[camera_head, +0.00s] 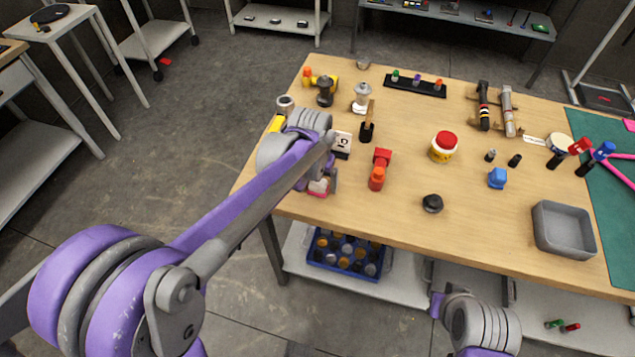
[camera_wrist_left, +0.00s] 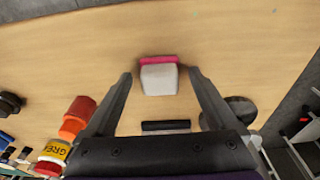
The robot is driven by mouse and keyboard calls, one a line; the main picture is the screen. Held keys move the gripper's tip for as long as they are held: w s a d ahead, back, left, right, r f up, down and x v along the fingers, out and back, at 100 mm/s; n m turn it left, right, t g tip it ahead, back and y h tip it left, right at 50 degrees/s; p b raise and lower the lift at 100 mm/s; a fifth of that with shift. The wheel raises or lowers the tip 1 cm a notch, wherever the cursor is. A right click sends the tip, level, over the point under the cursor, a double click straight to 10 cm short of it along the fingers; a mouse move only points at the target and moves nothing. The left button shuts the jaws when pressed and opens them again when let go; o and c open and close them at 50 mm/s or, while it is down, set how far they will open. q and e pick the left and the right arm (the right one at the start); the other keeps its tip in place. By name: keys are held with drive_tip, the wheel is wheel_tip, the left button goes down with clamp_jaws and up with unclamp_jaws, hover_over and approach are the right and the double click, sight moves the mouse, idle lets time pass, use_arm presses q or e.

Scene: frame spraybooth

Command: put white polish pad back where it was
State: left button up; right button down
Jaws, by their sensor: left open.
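The white polish pad (camera_wrist_left: 160,78) lies on the wooden table. It is a pale block with a pink-red edge along one side. In the left wrist view it sits between and just beyond the fingertips of my left gripper (camera_wrist_left: 160,78), which is open and apart from it. In the head view the pad's pinkish side (camera_head: 320,186) shows low at the table's left front edge, partly hidden by my left arm. My left gripper is mostly hidden there behind its own wrist. Part of my right arm shows at the bottom, but its gripper is out of view.
A red-orange object (camera_head: 379,170) stands right of the pad, with a yellow tub with red lid (camera_head: 444,147) beyond. A black knob (camera_head: 432,203) and grey tray (camera_head: 563,229) lie farther right. A white block with lettering (camera_head: 342,143) is close behind the wrist. Bare table lies between.

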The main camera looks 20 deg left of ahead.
use_arm(q)
wheel_tip(320, 180, up, 11)
drive_tip(key=s, duration=0.2)
drive_tip(key=s+a+f+t, duration=0.2)
drive_tip(key=s+f, duration=0.2)
drive_tip(key=s, duration=0.5)
drive_tip(key=s+a+f+t, duration=0.1)
drive_tip(key=s+a+f, duration=0.1)
drive_tip(key=s+f, duration=0.3)
drive_tip(key=s+p, duration=0.1)
drive_tip(key=s, duration=0.3)
drive_tip(key=shift+s+a+f+t, duration=0.3)
drive_tip(key=shift+a+t, duration=0.05)
drive_tip(key=shift+t, duration=0.05)
drive_tip(key=shift+r, duration=0.1)
drive_tip(key=shift+w+r+p, duration=0.2)
drive_tip(key=shift+r+p, duration=0.15)
drive_tip(key=shift+r, duration=0.05)
